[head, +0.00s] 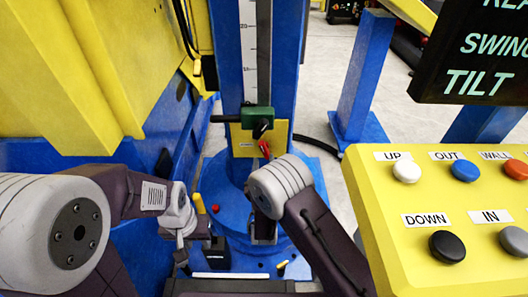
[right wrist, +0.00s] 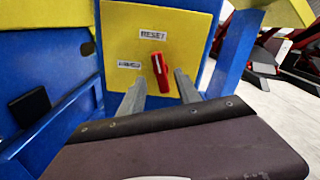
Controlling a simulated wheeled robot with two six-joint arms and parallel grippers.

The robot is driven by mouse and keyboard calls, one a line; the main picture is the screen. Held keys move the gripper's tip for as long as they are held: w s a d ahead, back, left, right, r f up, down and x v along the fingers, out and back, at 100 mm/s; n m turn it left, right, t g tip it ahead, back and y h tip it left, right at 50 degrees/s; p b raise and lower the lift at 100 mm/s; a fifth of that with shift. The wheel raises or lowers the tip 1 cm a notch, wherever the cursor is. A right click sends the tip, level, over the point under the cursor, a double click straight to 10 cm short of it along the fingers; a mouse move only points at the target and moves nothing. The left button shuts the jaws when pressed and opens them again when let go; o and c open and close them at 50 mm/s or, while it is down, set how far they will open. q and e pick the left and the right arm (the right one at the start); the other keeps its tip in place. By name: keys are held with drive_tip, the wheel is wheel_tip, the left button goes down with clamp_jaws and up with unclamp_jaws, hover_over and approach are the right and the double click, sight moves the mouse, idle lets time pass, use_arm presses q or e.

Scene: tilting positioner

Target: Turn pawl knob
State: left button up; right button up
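The red pawl knob (right wrist: 160,72) sits on a yellow plate (right wrist: 125,45) and points almost straight up and down, tilted slightly. A label above it reads RESET; the label to its left is hard to read. My right gripper (right wrist: 158,88) is open, with one finger on each side below the knob; contact cannot be told. In the head view the red knob (head: 264,148) shows just beyond my right wrist, on the yellow plate (head: 245,140) of the blue column. My left gripper (head: 181,262) hangs low at the left, its fingers too small to read.
A green block (head: 257,118) with a black handle sits on the scaled column above the plate. A yellow button panel (head: 385,235) and a dark display (head: 470,80) stand at the right. Yellow and blue machine walls (head: 60,80) close off the left.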

sight(264, 152)
drive_tip(key=w+b, duration=0.1)
drive_tip(key=w, duration=0.4)
drive_tip(key=shift+w, duration=0.15)
clamp_jaws()
